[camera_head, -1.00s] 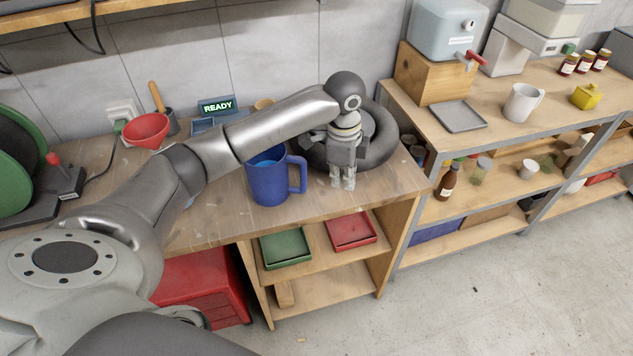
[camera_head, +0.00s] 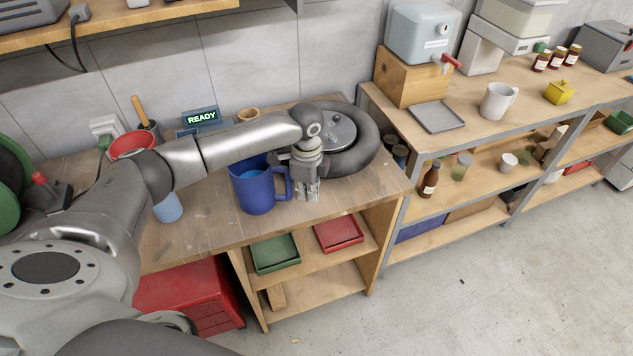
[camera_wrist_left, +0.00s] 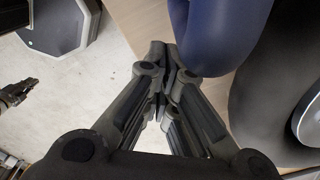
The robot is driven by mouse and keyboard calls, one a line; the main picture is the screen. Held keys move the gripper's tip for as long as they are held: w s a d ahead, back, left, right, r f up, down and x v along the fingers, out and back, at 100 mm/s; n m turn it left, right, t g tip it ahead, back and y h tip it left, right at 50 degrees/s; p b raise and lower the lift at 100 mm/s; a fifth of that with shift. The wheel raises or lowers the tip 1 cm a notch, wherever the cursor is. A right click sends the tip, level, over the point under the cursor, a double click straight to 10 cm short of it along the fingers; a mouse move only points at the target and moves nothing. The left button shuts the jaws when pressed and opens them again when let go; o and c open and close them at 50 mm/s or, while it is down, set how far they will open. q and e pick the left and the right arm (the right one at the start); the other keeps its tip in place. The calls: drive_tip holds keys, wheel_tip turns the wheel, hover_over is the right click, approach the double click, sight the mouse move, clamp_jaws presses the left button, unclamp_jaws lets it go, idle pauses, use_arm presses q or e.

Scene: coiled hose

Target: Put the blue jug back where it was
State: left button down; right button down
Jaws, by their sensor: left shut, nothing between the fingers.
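The blue jug (camera_head: 258,193) stands upright on the wooden workbench (camera_head: 205,228), with blue liquid visible inside. Its handle points right, toward my left gripper (camera_head: 309,196). That gripper points down just right of the handle, shut and empty; I cannot tell whether it touches the handle. In the left wrist view its fingers (camera_wrist_left: 165,75) meet beside a rounded blue part of the jug (camera_wrist_left: 222,35). A small dark mechanical shape at that view's left edge may be my right gripper (camera_wrist_left: 16,92); its fingers are unclear.
A dark coiled hose (camera_head: 362,145) lies right behind my left gripper. A red funnel (camera_head: 130,143) and a light-blue cup (camera_head: 168,208) are left, near my arm. Green (camera_head: 275,254) and red (camera_head: 339,234) trays sit on the shelf below. Bench space in front of the jug is clear.

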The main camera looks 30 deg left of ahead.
sight(264, 184)
use_arm(q)
drive_tip(key=shift+s+a, duration=0.3)
drive_tip(key=shift+a, duration=0.5)
drive_tip(key=shift+s+a+r+p, duration=0.15)
drive_tip(key=shift+a+p, duration=0.65)
drive_tip(key=shift+a, duration=0.35)
drive_tip(key=shift+s, duration=0.1)
